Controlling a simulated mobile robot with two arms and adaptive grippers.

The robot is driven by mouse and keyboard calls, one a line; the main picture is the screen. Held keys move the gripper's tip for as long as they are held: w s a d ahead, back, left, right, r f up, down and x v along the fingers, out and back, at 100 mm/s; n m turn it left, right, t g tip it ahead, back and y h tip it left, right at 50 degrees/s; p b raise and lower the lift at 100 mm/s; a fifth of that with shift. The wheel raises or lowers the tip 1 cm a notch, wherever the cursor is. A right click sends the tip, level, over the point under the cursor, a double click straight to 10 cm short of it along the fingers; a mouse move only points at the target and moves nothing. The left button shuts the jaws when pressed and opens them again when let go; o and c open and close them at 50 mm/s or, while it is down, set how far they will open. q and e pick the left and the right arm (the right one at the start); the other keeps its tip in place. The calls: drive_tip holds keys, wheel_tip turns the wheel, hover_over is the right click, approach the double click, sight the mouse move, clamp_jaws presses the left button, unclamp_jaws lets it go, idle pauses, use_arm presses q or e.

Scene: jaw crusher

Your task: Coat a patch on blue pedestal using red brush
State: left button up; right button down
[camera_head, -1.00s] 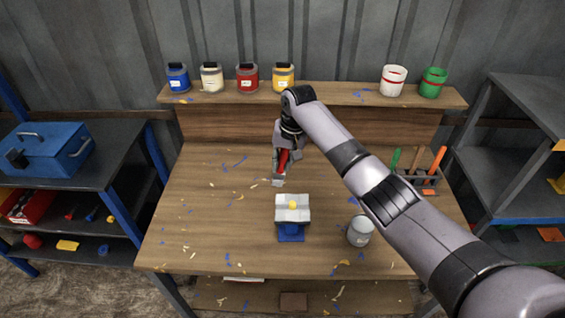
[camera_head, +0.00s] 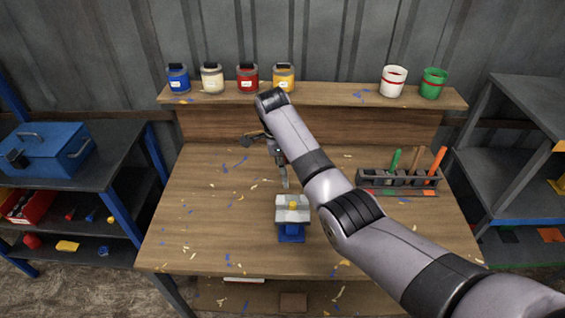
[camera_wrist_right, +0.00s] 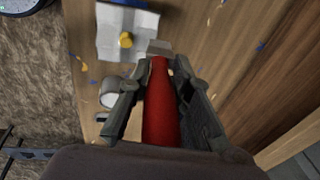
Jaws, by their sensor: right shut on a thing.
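The blue pedestal (camera_head: 291,233) stands at the front middle of the bench. My right gripper (camera_head: 280,160) is shut on the red brush (camera_wrist_right: 162,110). The brush's red handle lies between the fingers in the wrist view, its grey end (camera_wrist_right: 159,47) pointing towards the pale piece. In the head view the brush hangs down just behind the pedestal, its tip apart from the yellow patch. My left gripper is out of view.
A pale can (camera_wrist_right: 108,92) stands by the pedestal, hidden behind my arm in the head view. A rack (camera_head: 400,179) with green, brown and orange-handled tools stands right. Paint cans and two pots line the back shelf (camera_head: 330,94). The bench's left side is clear except for scraps.

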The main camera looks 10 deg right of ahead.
drive_tip(key=shift+s+a+f, duration=0.25)
drive_tip(key=shift+s+a, duration=0.7)
drive_tip(key=shift+a, duration=0.25)
drive_tip(key=shift+w+d, duration=0.1)
drive_tip(key=shift+s+a+b+x, duration=0.15)
drive_tip(key=shift+b+x, duration=0.1)
drive_tip(key=shift+x, duration=0.6)
drive_tip(key=shift+s+a+b+x, duration=0.1)
drive_tip(key=shift+b+x, duration=0.1)
drive_tip(key=shift+x, duration=0.65)
drive_tip(key=shift+s+a+f, duration=0.1)
drive_tip(key=shift+f, duration=0.55)
